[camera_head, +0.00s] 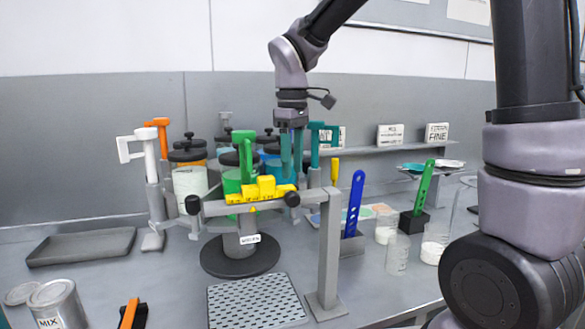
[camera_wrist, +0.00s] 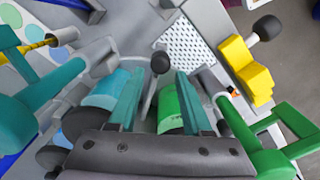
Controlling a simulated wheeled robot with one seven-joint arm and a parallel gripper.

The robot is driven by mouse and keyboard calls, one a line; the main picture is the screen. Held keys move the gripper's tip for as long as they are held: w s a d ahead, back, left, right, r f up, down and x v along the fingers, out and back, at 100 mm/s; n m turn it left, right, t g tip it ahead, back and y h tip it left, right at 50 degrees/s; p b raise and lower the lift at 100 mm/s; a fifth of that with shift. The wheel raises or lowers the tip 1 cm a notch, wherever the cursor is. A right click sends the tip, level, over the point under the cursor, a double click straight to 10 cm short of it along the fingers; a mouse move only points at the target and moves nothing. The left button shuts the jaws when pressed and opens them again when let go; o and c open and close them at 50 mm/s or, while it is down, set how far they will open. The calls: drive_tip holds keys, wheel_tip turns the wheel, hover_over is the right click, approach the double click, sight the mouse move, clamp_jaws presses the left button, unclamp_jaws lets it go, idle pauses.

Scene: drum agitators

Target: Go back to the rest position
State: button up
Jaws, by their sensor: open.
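My gripper (camera_head: 291,150) points down over the back of the bench, among the coloured drums and handled posts. In the wrist view its two teal fingers (camera_wrist: 152,100) are apart, with no object held between them. A drum with a teal band (camera_wrist: 104,90) and a green drum (camera_wrist: 172,103) lie below and beside the fingers. A teal handle (camera_head: 317,132) stands just right of the gripper, and a green handle (camera_head: 244,150) stands to its left. Whether the fingers touch anything is not clear.
A grey stand with a yellow block (camera_head: 262,190) is in front of the drums. A white handle (camera_head: 140,146) and a grey tray (camera_head: 80,246) are at left. A blue scoop (camera_head: 354,203), a green scoop (camera_head: 423,188) and clear beakers (camera_head: 397,254) are at right.

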drive_tip(key=shift+d+r, duration=0.2)
drive_tip(key=shift+d, duration=0.05)
drive_tip(key=s+d+r+m+t, duration=0.2)
drive_tip(key=s+d+m, duration=0.1)
drive_tip(key=d+m, duration=0.2)
drive_tip(key=s+d+r+m+t+y, duration=0.1)
drive_tip(key=s+d+r+m+t, duration=0.1)
drive_tip(key=d+m, duration=0.3)
drive_tip(key=s+d+r+m+t+y, duration=0.1)
drive_tip(key=s+d+r+m+t, duration=0.2)
drive_tip(key=d, duration=0.6)
drive_tip(key=shift+s+d+r+m, duration=0.4)
drive_tip(key=shift+s+r+m, duration=0.35)
drive_tip(key=shift+m, duration=0.35)
